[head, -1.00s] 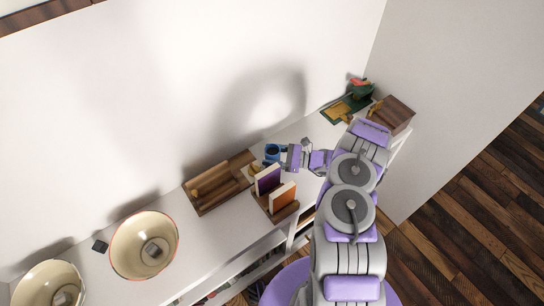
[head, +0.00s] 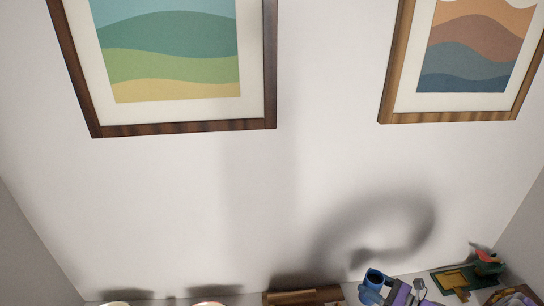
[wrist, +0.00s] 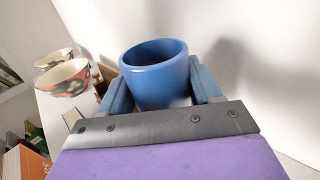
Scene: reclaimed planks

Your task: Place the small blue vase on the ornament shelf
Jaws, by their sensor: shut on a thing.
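The small blue vase (wrist: 157,84) is held between the two blue fingers of my gripper (wrist: 162,92) in the wrist view. It stands mouth up, slightly tilted, with a dark inside. In the head view the blue vase (head: 375,277) shows at the bottom edge, with my gripper (head: 384,291) around it, partly cut off by the frame. It appears raised above the white surface, with the wall behind. I cannot tell which piece is the ornament shelf.
A wooden tray (head: 302,297) shows at the bottom edge, left of the vase. A green and yellow item (head: 455,281) lies to the right. Patterned bowls (wrist: 66,78) and books (wrist: 24,160) are at left in the wrist view. Two framed pictures (head: 186,130) hang above.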

